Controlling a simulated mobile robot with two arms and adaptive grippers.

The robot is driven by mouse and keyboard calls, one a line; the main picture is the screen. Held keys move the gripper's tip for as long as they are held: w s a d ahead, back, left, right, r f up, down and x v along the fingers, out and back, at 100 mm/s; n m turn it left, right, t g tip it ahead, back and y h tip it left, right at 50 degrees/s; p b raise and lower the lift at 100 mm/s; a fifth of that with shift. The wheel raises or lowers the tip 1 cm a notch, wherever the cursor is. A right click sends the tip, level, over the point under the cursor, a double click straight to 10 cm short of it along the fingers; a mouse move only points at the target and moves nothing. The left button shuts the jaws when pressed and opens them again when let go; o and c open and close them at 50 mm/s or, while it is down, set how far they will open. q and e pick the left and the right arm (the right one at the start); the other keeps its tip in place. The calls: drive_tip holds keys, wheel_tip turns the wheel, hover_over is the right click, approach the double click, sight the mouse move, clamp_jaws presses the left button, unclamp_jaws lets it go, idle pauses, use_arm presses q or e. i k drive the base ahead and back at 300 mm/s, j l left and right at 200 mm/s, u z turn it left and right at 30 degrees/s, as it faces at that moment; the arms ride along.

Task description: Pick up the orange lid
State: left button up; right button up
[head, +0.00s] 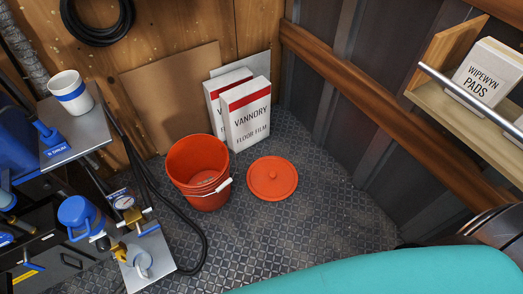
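The orange lid (272,178) lies flat on the patterned metal floor in the head view, a little right of centre. It is round with a small raised knob in its middle. An open orange bucket (198,172) with a white handle grip stands just left of it, apart from the lid. Neither of my grippers can be seen in this view.
Two white boxes (246,114) stand behind the bucket against the wall. A black hose (190,262) runs along the floor on the left. Equipment with blue parts (82,215) fills the left. A teal surface (390,275) covers the lower right. Floor right of the lid is clear.

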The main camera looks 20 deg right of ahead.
sight(272, 176)
drive_tip(key=k+l+z, duration=0.15)
drive_tip(key=z, duration=0.15)
drive_tip(key=k+l+z, duration=0.25)
drive_tip(key=i+j+z, duration=0.2)
drive_tip(key=i+j, duration=0.25)
